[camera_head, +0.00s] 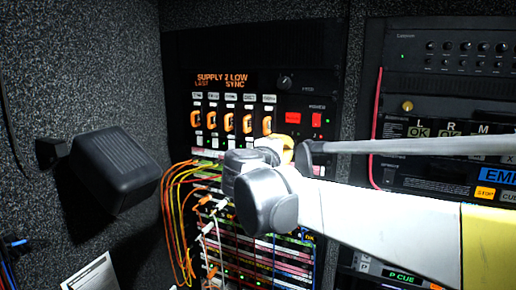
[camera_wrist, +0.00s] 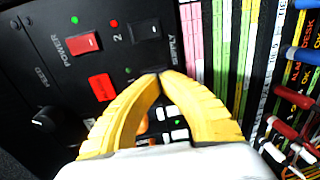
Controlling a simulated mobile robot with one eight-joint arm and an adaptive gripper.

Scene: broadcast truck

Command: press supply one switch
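The power panel has a brightly lit red rocker switch (camera_head: 293,118) on the left in the head view. My gripper (camera_head: 290,146) is below these switches in the head view. In the wrist view, its yellow fingertips (camera_wrist: 160,74) meet with nothing between them, to the right of the lit switch. I cannot tell whether they touch the panel.
A display (camera_head: 222,80) reads "SUPPLY 2 LOW". Orange-framed switches (camera_head: 229,121) stand left of the power switches, and a feed knob (camera_head: 285,82) is above. A black switch (camera_wrist: 143,31) is close to my fingertips. Patch cables (camera_head: 178,205) hang at lower left.

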